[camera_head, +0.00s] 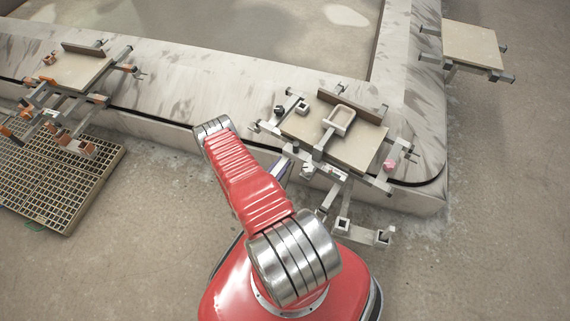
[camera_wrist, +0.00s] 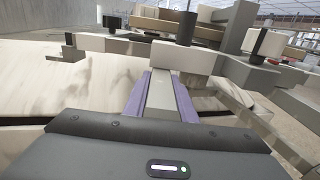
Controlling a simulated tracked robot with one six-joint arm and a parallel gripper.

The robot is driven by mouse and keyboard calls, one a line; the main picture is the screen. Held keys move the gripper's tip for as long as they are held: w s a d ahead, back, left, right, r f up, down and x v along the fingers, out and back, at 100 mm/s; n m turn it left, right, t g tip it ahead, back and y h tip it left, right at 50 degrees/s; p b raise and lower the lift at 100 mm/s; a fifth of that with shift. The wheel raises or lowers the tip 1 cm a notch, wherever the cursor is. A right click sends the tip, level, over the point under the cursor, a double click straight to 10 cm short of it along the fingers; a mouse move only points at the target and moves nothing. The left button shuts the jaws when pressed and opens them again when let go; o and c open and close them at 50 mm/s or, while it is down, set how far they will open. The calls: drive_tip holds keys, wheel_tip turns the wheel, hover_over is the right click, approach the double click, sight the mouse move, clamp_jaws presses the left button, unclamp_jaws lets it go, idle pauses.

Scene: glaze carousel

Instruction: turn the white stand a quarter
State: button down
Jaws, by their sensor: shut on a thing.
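The white stand (camera_head: 309,172) sits at the near right corner of the carousel track, with pale bars reaching out on several sides. A beige board (camera_head: 366,137) lies on it, with a pale loop-shaped piece (camera_head: 340,121) on top. My gripper (camera_wrist: 163,88) is shut on a grey bar of the stand, seen between its two purple fingers in the wrist view. In the head view my red arm hides most of the gripper, and only a bluish bit of it shows beside the stand's near left side.
The pale carousel track (camera_head: 200,75) runs behind the stand and turns away at the right. A stand with orange parts (camera_head: 75,75) is at the left, above a floor grate (camera_head: 45,175). Another stand (camera_head: 472,45) is at the far right. The floor at the right is clear.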

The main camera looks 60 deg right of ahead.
drive_tip(key=shift+w, duration=0.35)
drive_tip(key=c, duration=1.9)
unclamp_jaws()
drive_tip(key=shift+d, duration=0.1)
drive_tip(key=o, duration=0.4)
drive_tip(key=shift+s, duration=0.25)
drive_tip(key=shift+w+a, duration=0.1)
drive_tip(key=shift+a, duration=3.6)
